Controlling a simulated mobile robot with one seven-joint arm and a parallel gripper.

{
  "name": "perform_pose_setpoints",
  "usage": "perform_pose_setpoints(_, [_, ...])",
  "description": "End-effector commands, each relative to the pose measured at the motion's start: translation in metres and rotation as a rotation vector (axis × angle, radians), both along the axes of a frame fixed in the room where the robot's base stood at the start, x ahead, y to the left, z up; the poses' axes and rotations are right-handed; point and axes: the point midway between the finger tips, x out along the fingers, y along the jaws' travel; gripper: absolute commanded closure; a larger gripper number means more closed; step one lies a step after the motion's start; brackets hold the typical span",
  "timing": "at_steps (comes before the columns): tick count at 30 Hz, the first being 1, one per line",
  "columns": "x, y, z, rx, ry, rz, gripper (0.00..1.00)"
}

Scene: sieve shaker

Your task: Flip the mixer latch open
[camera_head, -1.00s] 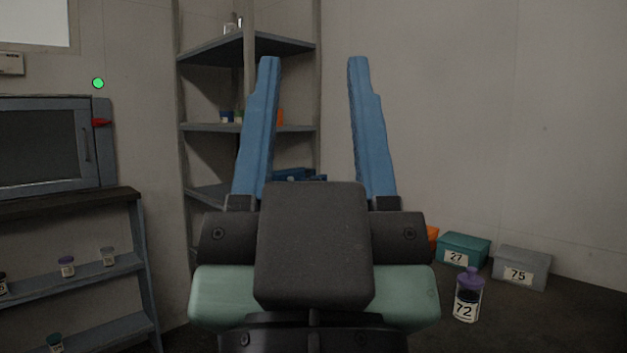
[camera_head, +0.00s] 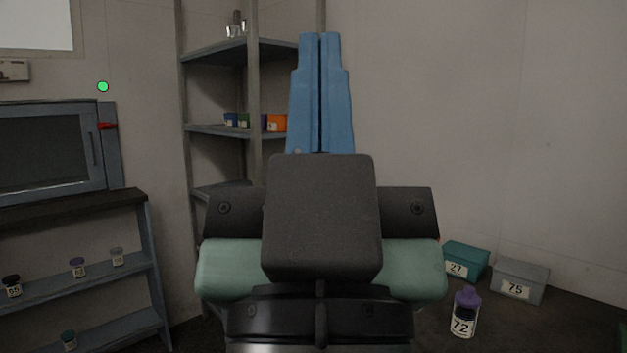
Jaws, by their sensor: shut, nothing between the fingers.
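My gripper (camera_head: 320,36) fills the middle of the view, its two blue fingers pressed together and pointing up and away. Nothing is between them. A grey cabinet-like machine (camera_head: 45,150) with a dark window stands at the left on a shelf unit. A small red piece (camera_head: 107,126) sits on its right frame, to the right of a vertical handle (camera_head: 91,148); it may be the latch, but I cannot tell. My gripper is well to the right of it and not touching it.
A corner shelf (camera_head: 225,131) with small boxes and bottles stands behind my gripper. A low shelf unit (camera_head: 110,275) holds several jars at the left. A teal box (camera_head: 466,258), a grey box (camera_head: 520,280) and a purple-capped bottle (camera_head: 465,312) are at the lower right.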

Motion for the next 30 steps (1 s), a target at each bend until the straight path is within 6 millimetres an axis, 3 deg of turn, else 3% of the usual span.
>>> perform_pose_setpoints(1, [0.000, 0.000, 0.038, 0.000, -0.001, 0.000, 1.00])
perform_pose_setpoints(15, [0.000, 0.001, 0.192, -0.001, -0.001, 0.002, 1.00])
perform_pose_setpoints(20, [0.000, 0.001, 0.213, -0.001, 0.000, 0.002, 1.00])
perform_pose_setpoints(30, [0.000, 0.001, 0.211, -0.001, 0.000, 0.002, 1.00])
